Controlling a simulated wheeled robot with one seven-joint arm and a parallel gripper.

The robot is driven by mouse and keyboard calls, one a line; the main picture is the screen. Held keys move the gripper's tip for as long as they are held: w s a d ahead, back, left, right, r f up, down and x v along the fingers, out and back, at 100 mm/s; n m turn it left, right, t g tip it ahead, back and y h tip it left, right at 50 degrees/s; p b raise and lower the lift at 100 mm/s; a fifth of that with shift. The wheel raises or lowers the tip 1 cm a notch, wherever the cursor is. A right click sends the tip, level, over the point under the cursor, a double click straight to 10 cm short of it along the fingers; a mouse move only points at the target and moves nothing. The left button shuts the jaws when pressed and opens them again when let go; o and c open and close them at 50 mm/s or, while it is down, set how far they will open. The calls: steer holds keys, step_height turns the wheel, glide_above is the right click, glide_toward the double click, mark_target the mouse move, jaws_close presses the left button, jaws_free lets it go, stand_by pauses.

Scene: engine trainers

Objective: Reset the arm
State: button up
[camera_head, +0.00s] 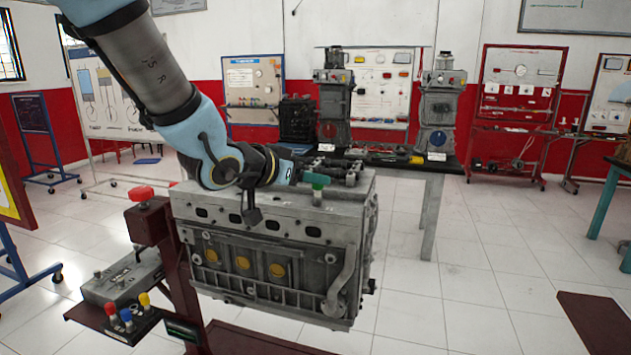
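My arm reaches in from the top left and bends low over the grey engine block (270,265). My gripper (350,172) is dark and points to the right, just above the far part of the block's top. Its fingers are small and blend with the dark things behind, so I cannot tell whether it is open or shut, or whether it touches the block. A small green piece (317,182) stands on the block's top, in front of the gripper.
The block hangs on a dark red stand (178,265) with a red knob (141,193). A control box (122,277) with coloured knobs sits at the left. Behind is a table (432,211) with engine parts.

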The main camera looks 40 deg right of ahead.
steer(key=v, duration=0.7)
steer(key=w+a+f+n+t+y, duration=0.1)
steer(key=w+a+f+n+y, duration=0.2)
steer(key=w+a, duration=0.35)
steer(key=w+a+f+n+t+y, duration=0.2)
steer(key=w+a+f+y, duration=0.15)
steer(key=a, duration=0.55)
steer(key=w+a+f+n+t+y, duration=0.1)
steer(key=w+a+f+n+y, duration=0.25)
steer(key=a, duration=0.35)
steer(key=s+a+f+n+g+y, duration=0.1)
steer(key=s+a+f+n+g, duration=0.1)
steer(key=a, duration=0.6)
steer(key=s+a+f+n+g+y, duration=0.1)
steer(key=s+a+f+n+g, duration=0.2)
steer(key=a, duration=0.6)
steer(key=shift+s+f+g+y, duration=0.35)
steer(key=shift+s+f, duration=0.4)
steer(key=shift+s, duration=0.4)
steer(key=shift+n, duration=0.25)
